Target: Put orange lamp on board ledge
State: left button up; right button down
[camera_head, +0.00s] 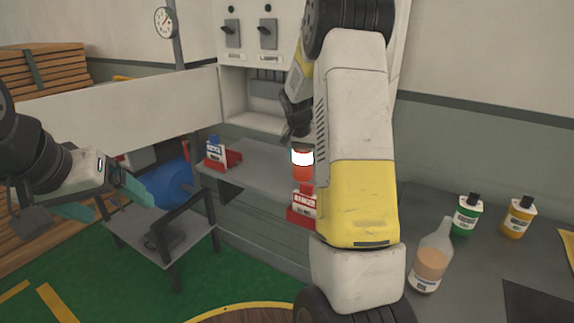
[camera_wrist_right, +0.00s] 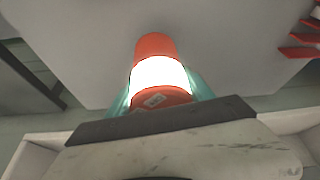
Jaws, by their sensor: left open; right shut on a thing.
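The orange lamp (camera_head: 302,172) has a bright white lit band and is at the centre of the head view. It also shows in the right wrist view (camera_wrist_right: 156,46), between teal fingers. My right gripper (camera_wrist_right: 161,88) is shut on it. In the head view my right arm hides part of this gripper. The lamp overlaps the grey shelf in the picture; I cannot tell whether it touches it. The white switch board (camera_head: 250,38) stands behind, with a recessed ledge (camera_head: 250,117) below its switches. My left gripper (camera_head: 103,198) is open and empty at the left.
A dark counter (camera_head: 470,290) at right holds several bottles. A grey chair (camera_head: 160,230) stands at lower left, with wooden planks (camera_head: 40,70) behind.

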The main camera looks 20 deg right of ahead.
aim_at(303, 168)
jog(key=shift+f, duration=1.85)
jog(key=shift+f, duration=0.15)
jog(key=shift+c, duration=2)
grip_release()
